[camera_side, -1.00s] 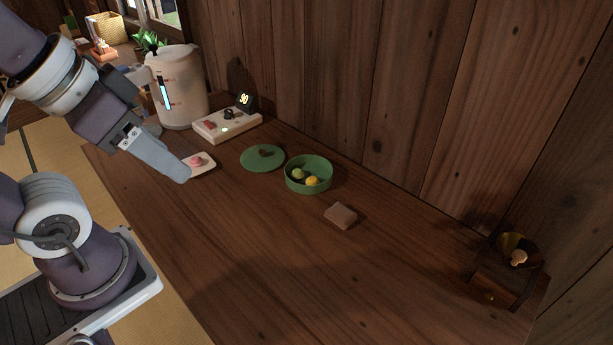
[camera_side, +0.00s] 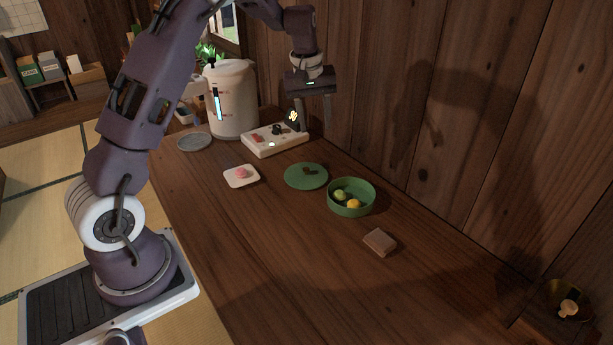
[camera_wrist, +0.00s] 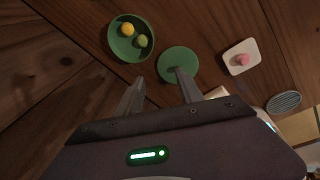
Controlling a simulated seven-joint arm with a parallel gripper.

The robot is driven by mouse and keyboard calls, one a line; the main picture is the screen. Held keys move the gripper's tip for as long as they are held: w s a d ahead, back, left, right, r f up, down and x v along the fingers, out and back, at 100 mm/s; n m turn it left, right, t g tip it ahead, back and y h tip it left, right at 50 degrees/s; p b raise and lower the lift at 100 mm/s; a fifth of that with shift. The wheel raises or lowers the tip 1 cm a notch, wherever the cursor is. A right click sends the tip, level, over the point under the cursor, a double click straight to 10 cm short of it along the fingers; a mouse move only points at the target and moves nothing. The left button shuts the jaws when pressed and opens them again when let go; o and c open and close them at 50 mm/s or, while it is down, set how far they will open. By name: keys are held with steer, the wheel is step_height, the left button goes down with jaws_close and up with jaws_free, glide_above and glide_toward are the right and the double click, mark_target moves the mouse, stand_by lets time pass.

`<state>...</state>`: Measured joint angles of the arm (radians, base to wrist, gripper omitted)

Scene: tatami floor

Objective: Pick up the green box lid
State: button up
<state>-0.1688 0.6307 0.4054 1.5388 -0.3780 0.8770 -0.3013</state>
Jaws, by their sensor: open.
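In the wrist view my fingers (camera_wrist: 159,76) are apart, and the right fingertip overlaps the lid's lower edge.
A white square dish (camera_side: 240,180) with a pink sweet lies left of the lid. A control panel (camera_side: 275,139) and a tall white kettle (camera_side: 232,98) stand behind. A brown block (camera_side: 380,242) and a brass bowl (camera_side: 568,299) are to the right. The front table is clear.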

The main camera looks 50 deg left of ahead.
steer(key=n+g, duration=0.1)
steer(key=n, duration=0.1)
glide_toward(306, 168)
steer(key=f, duration=0.1)
steer(key=shift+y, duration=0.4)
steer(key=f, duration=0.7)
steer(key=shift+w+f, duration=0.3)
steer(key=shift+w, duration=0.1)
jaws_close()
